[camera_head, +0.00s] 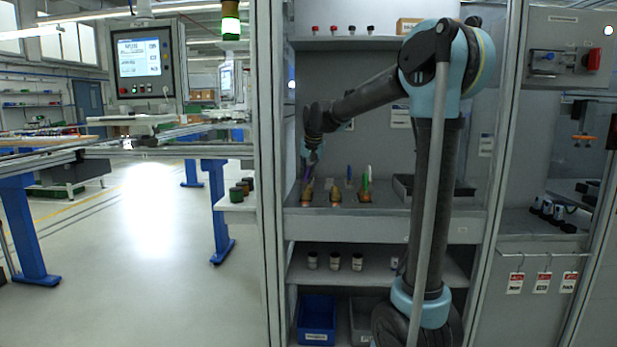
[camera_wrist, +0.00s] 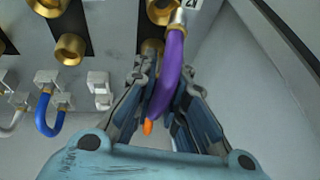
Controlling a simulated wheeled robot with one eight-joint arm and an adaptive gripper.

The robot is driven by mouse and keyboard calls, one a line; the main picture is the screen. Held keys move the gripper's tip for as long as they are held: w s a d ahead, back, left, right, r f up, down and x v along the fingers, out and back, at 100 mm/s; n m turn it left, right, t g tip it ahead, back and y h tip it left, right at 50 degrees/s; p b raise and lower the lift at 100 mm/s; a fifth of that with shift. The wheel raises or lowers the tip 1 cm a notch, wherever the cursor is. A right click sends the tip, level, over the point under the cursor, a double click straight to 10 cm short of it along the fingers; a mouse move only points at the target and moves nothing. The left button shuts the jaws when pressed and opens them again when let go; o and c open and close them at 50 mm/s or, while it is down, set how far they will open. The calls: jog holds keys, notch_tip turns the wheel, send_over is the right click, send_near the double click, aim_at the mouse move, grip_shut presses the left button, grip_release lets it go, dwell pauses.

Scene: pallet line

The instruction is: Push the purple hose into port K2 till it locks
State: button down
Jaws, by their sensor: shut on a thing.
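The purple hose (camera_wrist: 171,70) runs between the fingers of my gripper (camera_wrist: 167,72) in the wrist view, and the gripper is shut on it. The hose's upper end has a pale metal collar, close to a brass port (camera_wrist: 160,10) at the top edge. I cannot tell whether the collar is seated in a port. An orange tip (camera_wrist: 148,127) shows below the hose. A label (camera_wrist: 193,3) beside the collar is cut off, so I cannot confirm K2. In the head view, my gripper (camera_head: 311,157) is low at the left of the cabinet bay, above the purple hose (camera_head: 307,183).
More brass ports (camera_wrist: 70,48) sit on dark strips at upper left in the wrist view. A blue looped hose (camera_wrist: 43,112) and pale connectors are beside them. A grey wall is close on the right. In the head view, a green hose (camera_head: 365,184) stands farther right on the shelf.

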jog(key=shift+s+f, duration=0.1)
jog(key=shift+f, duration=0.2)
dwell(0.4)
jog(key=c, duration=1.6)
grip_release()
jog(key=shift+o, duration=0.2)
